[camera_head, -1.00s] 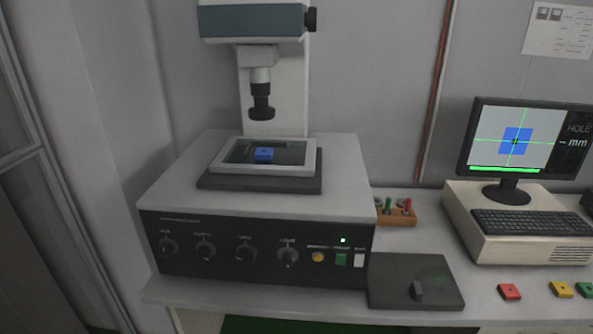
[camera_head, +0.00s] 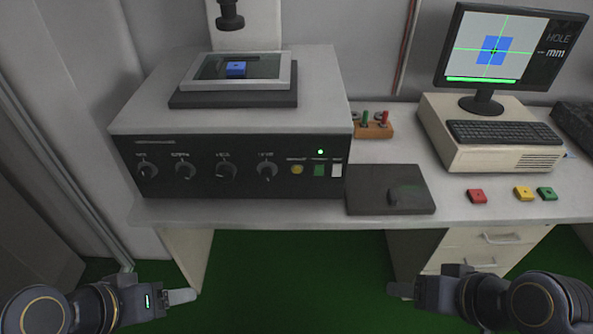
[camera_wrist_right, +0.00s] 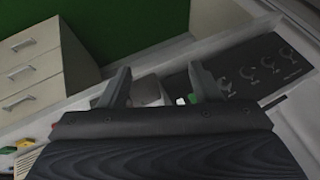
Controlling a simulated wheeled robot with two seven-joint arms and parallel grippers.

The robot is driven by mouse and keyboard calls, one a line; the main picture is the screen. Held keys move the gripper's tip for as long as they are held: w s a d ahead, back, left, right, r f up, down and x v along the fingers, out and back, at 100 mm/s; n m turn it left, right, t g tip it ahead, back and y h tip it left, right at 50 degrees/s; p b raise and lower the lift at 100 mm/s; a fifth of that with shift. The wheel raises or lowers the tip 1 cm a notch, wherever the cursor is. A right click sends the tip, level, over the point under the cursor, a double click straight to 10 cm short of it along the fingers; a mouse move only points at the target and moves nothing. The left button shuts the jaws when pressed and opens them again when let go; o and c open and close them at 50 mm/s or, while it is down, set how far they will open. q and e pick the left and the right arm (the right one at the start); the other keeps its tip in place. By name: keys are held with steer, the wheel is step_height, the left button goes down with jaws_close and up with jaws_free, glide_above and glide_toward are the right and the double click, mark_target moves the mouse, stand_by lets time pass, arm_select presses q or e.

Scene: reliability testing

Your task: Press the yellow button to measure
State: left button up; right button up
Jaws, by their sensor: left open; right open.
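The yellow button (camera_head: 297,169) is on the black front panel of the measuring machine (camera_head: 230,117), left of a green button (camera_head: 319,170) and a white one (camera_head: 337,170). A small green light is lit above them. A blue block (camera_head: 236,68) lies on the machine's stage under the lens. My left gripper (camera_head: 190,296) is low at the left, in front of the bench and apart from it. My right gripper (camera_head: 393,290) is low at the right, also apart from the bench. In the right wrist view, its open fingers (camera_wrist_right: 155,82) are empty. The yellow button is not clear there.
A monitor (camera_head: 507,48) shows a blue square with green cross lines. A keyboard (camera_head: 503,132), a dark pad (camera_head: 388,200) and red, yellow and green blocks (camera_head: 476,195) are on the bench. Drawers (camera_head: 492,243) are below at the right. Open floor lies in front.

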jaws_close()
stand_by(1.4)
